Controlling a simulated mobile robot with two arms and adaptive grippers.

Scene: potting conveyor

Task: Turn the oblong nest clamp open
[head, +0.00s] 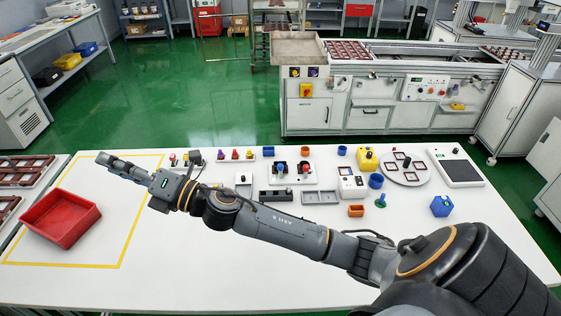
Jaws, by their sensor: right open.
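My right gripper (112,161) reaches across the table to its left part, above the yellow-outlined area. It is open and empty, and its fingers point left, away from the fixtures. A pale plate (310,180) at the middle of the table carries two dark round fixtures, one with a blue top (280,167) and one with a red top (305,167). The clamp of the oblong nest may be among these fixtures, but it is too small to tell which part it is or how it is turned. My left gripper is not in view.
A red bin (62,218) stands at the left inside the yellow outline. The front-left tabletop is clear.

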